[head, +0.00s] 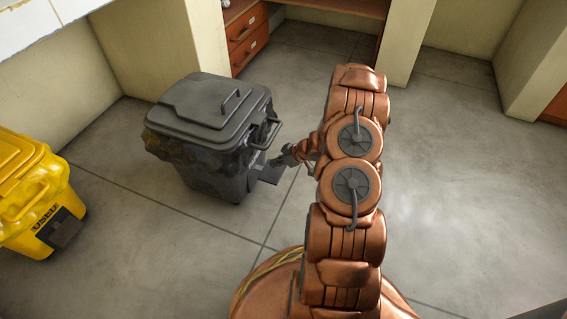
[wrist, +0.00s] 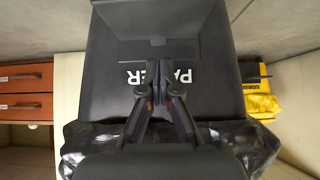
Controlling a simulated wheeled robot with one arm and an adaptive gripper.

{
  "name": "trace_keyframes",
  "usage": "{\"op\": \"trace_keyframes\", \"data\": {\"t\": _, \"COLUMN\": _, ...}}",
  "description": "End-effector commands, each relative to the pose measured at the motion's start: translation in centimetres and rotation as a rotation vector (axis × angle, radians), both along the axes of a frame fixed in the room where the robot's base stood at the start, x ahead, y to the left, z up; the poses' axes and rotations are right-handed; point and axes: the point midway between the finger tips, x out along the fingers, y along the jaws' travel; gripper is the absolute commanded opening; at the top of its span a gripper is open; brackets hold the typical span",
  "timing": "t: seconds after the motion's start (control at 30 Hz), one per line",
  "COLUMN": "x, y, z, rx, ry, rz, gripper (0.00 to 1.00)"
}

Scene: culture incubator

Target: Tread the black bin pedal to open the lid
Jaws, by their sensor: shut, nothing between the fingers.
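The black bin (head: 205,150) stands on the floor left of my arm in the head view, with its grey lid (head: 210,103) down. Its dark pedal (head: 269,173) juts out low at the front. The wrist view shows the bin's front (wrist: 215,95) upside down, with a white "PAPER" label partly covered by my fingers and the pedal (wrist: 140,20) at the top. My gripper (head: 285,159) is close to the pedal in the head view. In the wrist view my gripper (wrist: 163,65) is shut and empty before the label. Whether it touches the pedal is unclear.
A yellow bin (head: 30,200) stands at the left and also shows in the wrist view (wrist: 258,95). Wooden drawers (head: 247,38) and wall pillars are behind. The grey floor (head: 460,180) on the right is clear.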

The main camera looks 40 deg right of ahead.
Motion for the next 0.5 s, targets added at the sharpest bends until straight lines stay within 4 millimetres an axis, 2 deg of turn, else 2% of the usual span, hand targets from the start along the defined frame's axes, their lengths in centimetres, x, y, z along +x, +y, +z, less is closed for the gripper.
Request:
{"op": "trace_keyframes", "data": {"t": 0.03, "x": 0.1, "y": 0.1, "z": -1.3, "rx": 0.002, "ry": 0.000, "rz": -0.001, "gripper": 0.00}}
{"op": "trace_keyframes", "data": {"t": 0.2, "x": 0.0, "y": 0.1, "z": -3.2, "rx": 0.002, "ry": 0.000, "rz": 0.000, "gripper": 0.00}}
{"op": "trace_keyframes", "data": {"t": 0.5, "x": 0.0, "y": 0.1, "z": -4.0, "rx": 0.002, "ry": 0.000, "rz": 0.001, "gripper": 0.00}}
